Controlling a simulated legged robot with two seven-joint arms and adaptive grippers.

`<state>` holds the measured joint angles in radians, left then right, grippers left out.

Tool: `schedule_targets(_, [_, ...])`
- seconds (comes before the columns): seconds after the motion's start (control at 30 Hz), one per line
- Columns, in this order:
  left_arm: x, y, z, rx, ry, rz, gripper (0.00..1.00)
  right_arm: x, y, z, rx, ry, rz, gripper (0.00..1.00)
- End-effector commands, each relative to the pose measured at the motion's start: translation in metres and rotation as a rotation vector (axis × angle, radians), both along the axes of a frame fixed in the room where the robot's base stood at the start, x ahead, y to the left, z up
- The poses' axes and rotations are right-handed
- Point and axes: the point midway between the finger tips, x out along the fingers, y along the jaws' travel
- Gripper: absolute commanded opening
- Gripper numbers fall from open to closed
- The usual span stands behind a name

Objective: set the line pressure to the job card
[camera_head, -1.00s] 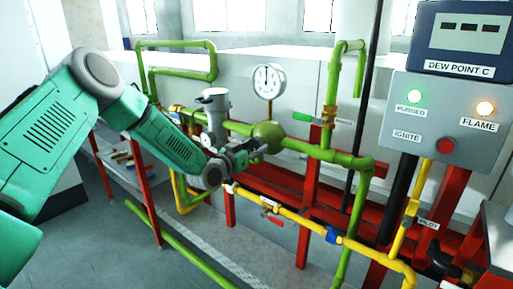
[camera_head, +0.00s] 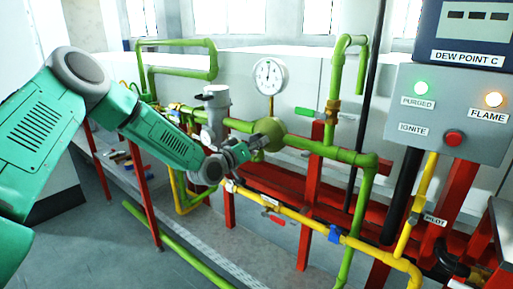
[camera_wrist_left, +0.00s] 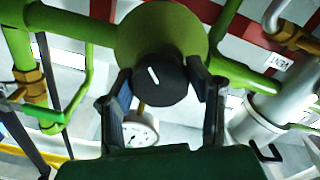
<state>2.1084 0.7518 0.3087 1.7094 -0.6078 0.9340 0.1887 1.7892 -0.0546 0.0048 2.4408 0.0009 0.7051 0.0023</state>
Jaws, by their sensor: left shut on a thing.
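A round green regulator body (camera_head: 271,132) sits in the green pipe line. It also shows in the left wrist view (camera_wrist_left: 135,38), with a black knob (camera_wrist_left: 163,82) bearing a white mark that slants up to the left. My left gripper (camera_head: 254,146) is shut on this knob, one finger on each side. A white round pressure gauge (camera_head: 270,76) stands above the regulator; its needle points roughly up, and its figures are too small to read. The gauge shows below the knob in the left wrist view (camera_wrist_left: 141,129). I cannot make out a job card. My right gripper is not in view.
A grey panel (camera_head: 449,95) at the right has a lit green PURGED lamp, a lit FLAME lamp and a red button. Above it is a DEW POINT C display (camera_head: 475,28). A yellow pipe (camera_head: 300,220) and red frame posts (camera_head: 306,230) stand close below the arm.

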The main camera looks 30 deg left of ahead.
Motion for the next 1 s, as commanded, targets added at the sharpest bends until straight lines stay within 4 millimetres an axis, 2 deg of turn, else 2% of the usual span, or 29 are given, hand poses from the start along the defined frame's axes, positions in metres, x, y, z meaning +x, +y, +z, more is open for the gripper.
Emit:
schedule_targets(0.2, [0.0002,0.0029,0.0004,-0.057,0.003,0.007,0.16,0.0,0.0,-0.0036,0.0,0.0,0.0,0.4])
schedule_targets(0.63, [0.0,0.0026,0.0005,-0.066,0.004,0.005,0.16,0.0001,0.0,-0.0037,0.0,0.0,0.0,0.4])
schedule_targets(0.67, [0.0,0.0026,0.0005,-0.066,0.004,0.005,0.52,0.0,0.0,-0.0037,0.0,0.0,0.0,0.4])
schedule_targets(0.7, [0.0,0.0025,0.0005,-0.065,0.004,0.005,0.66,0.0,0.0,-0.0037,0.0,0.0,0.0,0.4])
schedule_targets(1.0, [-0.0013,0.001,0.0007,-0.065,0.004,0.003,0.66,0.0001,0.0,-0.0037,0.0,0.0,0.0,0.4])
